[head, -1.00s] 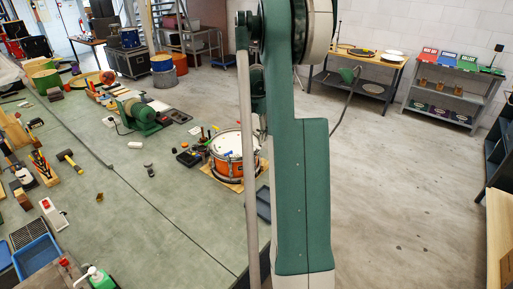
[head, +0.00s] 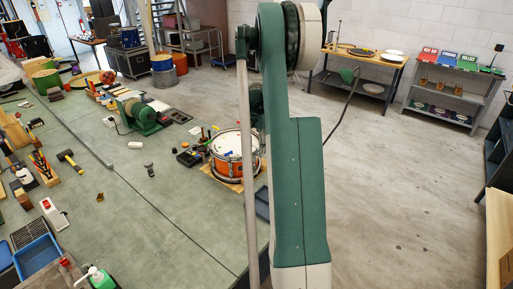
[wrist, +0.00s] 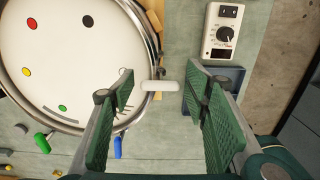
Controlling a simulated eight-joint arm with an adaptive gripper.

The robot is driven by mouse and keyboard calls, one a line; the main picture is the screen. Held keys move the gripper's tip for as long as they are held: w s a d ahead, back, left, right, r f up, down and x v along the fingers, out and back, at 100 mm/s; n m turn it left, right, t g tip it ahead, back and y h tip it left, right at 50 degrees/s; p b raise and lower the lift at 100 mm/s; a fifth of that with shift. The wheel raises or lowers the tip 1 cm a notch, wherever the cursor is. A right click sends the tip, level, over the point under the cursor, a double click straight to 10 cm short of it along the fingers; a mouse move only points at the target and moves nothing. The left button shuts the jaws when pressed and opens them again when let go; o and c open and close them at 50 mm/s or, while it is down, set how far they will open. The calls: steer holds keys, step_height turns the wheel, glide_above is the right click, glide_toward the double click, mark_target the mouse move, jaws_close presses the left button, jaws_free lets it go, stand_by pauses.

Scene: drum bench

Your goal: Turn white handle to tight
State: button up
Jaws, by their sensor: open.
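The white handle (wrist: 160,86) lies across the drum's edge in the wrist view, as a short pale bar. The drum (head: 233,157) has an orange shell and a white head; its white head with coloured dots also shows in the wrist view (wrist: 75,50). My gripper (wrist: 158,103) is open, with one green finger on each side of the handle's line. The handle is seen in the gap, just beyond the fingertips; I cannot tell the remaining distance. In the head view my arm hides the gripper and the handle.
A green handle (wrist: 43,143) and a blue handle (wrist: 117,147) stand at the drum's lower rim. A white control box with a dial (wrist: 222,35) lies right of the drum, near the bench edge. A blue tray (wrist: 222,75) is partly behind the right finger.

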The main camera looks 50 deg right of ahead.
steer(key=shift+c, duration=0.6)
steer(key=c, duration=0.8)
steer(key=shift+o, duration=0.2)
steer(key=shift+m, duration=0.3)
